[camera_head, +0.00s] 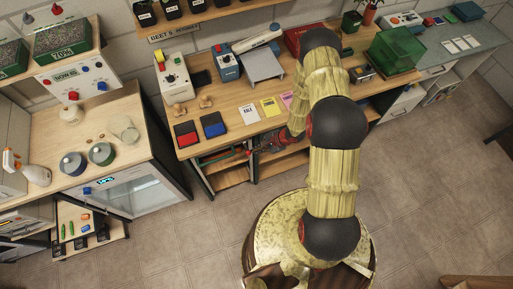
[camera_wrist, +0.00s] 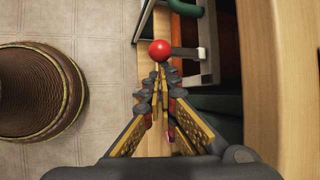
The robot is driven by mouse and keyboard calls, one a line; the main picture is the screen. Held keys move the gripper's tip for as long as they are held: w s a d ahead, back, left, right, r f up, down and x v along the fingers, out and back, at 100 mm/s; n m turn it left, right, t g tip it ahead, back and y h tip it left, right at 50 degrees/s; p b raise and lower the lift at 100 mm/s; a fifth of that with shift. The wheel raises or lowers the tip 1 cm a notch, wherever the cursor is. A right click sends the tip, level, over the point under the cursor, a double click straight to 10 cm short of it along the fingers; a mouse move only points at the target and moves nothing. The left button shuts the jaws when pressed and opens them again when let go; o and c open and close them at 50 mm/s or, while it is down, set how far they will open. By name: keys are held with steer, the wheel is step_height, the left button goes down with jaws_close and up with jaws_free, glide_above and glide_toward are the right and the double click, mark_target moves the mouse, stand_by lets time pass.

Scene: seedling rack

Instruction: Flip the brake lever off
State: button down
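A lever with a red ball knob (camera_wrist: 159,50) and a short grey arm shows in the wrist view, the arm running right from the knob to a metal frame. I take it for the brake lever. My gripper (camera_wrist: 160,72) has its two fingertips together just below the knob in the picture. Nothing shows between them. I cannot tell whether the tips touch the knob. In the head view my gripper (camera_head: 257,147) is low at the front of the workbench, beside a green bar (camera_head: 224,160); the knob is hard to make out there.
The workbench top (camera_head: 222,100) above holds red and blue pads, cards and small devices. A green rail (camera_wrist: 186,8) and the metal frame (camera_wrist: 208,45) lie close to the lever. A ribbed round brown object (camera_wrist: 38,90) is at left in the wrist view. The tiled floor is open.

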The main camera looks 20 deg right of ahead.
steer(key=shift+r+p, duration=0.35)
steer(key=shift+p, duration=0.3)
steer(key=shift+r+p, duration=0.8)
steer(key=shift+p, duration=0.05)
